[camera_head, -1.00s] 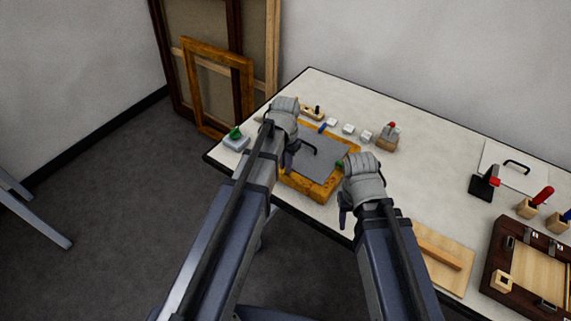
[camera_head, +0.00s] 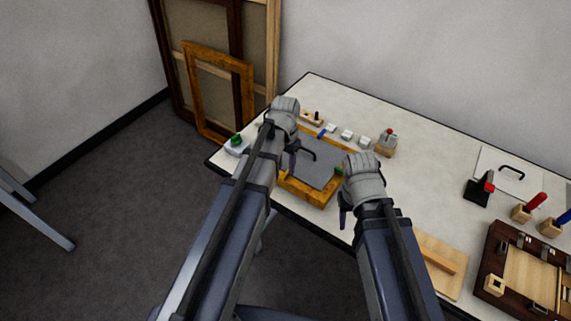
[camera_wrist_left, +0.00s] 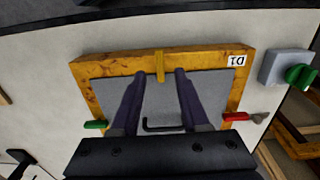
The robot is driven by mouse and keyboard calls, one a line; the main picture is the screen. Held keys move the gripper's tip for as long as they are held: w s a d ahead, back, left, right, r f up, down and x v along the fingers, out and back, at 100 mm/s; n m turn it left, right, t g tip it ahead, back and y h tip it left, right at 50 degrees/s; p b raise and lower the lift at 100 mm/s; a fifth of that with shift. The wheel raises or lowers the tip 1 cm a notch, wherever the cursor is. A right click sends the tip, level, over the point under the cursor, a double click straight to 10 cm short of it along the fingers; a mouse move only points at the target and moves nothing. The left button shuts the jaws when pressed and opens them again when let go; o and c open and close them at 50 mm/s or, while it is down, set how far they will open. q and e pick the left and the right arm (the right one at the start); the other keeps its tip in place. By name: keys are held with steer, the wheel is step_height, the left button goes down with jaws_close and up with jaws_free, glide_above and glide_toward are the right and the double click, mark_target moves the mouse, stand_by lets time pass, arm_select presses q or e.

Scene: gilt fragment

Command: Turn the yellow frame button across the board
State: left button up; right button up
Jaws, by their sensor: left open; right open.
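A gilt wooden frame (camera_head: 326,192) holding a grey board (camera_head: 322,172) lies on the table. In the left wrist view, the yellow button (camera_wrist_left: 160,66) sits on the frame's (camera_wrist_left: 110,66) top rail, lengthwise across the rail, its lower end reaching the grey board's (camera_wrist_left: 210,92) edge. My left gripper (camera_wrist_left: 160,73) is open, its two fingers on either side of the button with gaps; contact cannot be told. In the head view my left gripper (camera_head: 291,158) hides the button. My right gripper (camera_head: 344,208) is open beside the frame's right side, near a green button (camera_head: 339,171).
The left wrist view shows a red button (camera_wrist_left: 234,117) on the right rail and a black handle (camera_wrist_left: 160,127) on the board. A block with a green knob (camera_head: 236,142) stands left of the frame. Small white blocks (camera_head: 347,135) lie behind it. A dark tray (camera_head: 492,265) is at right.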

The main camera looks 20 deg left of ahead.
mark_target(286, 174)
arm_select(q)
step_height(286, 174, up, 5)
steer(key=p, duration=0.3)
steer(key=shift+f+p, duration=0.1)
steer(key=shift+p, duration=0.25)
arm_select(e)
step_height(286, 174, up, 5)
steer(key=shift+f, duration=0.2)
arm_select(q)
steer(key=shift+f, duration=0.1)
steer(key=s+d+f+b, duration=0.1)
steer(key=s+d, duration=0.4)
steer(key=s, duration=0.2)
steer(key=s+d+f+y+b, duration=0.1)
steer(key=s+d+b, duration=0.1)
steer(key=s+d, duration=0.3)
steer(key=s, duration=0.3)
steer(key=shift+d+f, duration=0.2)
steer(key=shift+f, duration=0.15)
arm_select(e)
step_height(286, 174, down, 3)
steer(key=shift+r, duration=0.1)
